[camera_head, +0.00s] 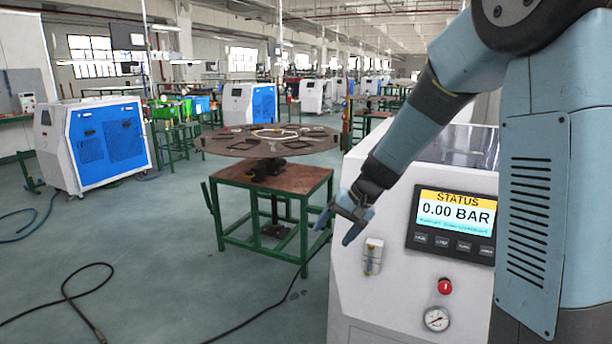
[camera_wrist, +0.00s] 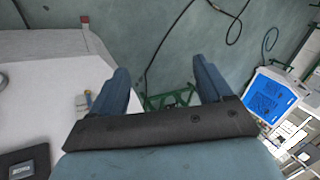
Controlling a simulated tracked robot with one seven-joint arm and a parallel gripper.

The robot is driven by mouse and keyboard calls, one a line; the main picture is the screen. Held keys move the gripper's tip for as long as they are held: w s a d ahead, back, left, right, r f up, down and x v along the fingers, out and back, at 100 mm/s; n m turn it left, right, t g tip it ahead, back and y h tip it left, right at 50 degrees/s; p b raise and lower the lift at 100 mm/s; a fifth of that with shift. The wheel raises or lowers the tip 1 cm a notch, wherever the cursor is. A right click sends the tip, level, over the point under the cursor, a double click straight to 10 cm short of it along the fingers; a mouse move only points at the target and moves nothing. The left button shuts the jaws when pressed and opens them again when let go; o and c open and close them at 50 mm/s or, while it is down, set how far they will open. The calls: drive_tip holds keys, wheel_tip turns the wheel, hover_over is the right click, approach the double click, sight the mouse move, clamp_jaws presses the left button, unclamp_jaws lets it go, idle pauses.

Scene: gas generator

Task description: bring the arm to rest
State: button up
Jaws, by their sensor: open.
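My gripper (camera_head: 338,226) hangs at the end of my arm in the head view, in front of the left part of the white generator's front. It points down and to the left. In the wrist view my gripper (camera_wrist: 162,85) shows two blue fingers spread apart with nothing between them. The white generator (camera_head: 350,290) has a status screen (camera_head: 452,214) reading 0.00 BAR. A small valve fitting (camera_head: 373,256) is on its front, just below and right of my gripper and apart from it in the picture.
A black hose (camera_head: 65,293) lies on the floor. A blue and white machine (camera_head: 104,140) stands further left.

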drive_tip(key=s+d+r+t+h, duration=0.1)
drive_tip(key=s+d+r, duration=0.3)
drive_tip(key=s, duration=0.4)
drive_tip(key=s+d+r+t+h, duration=0.1)
drive_tip(key=s+d+r+h, duration=0.2)
drive_tip(key=s, duration=0.6)
drive_tip(key=s+d+r+t+h, duration=0.1)
drive_tip(key=s+d+r+t, duration=0.1)
drive_tip(key=s+d+r, duration=0.5)
drive_tip(key=shift+s+d+n+h, duration=0.4)
drive_tip(key=shift+s+d, duration=0.3)
drive_tip(key=shift+d, duration=0.35)
drive_tip(key=shift+c, duration=0.4)
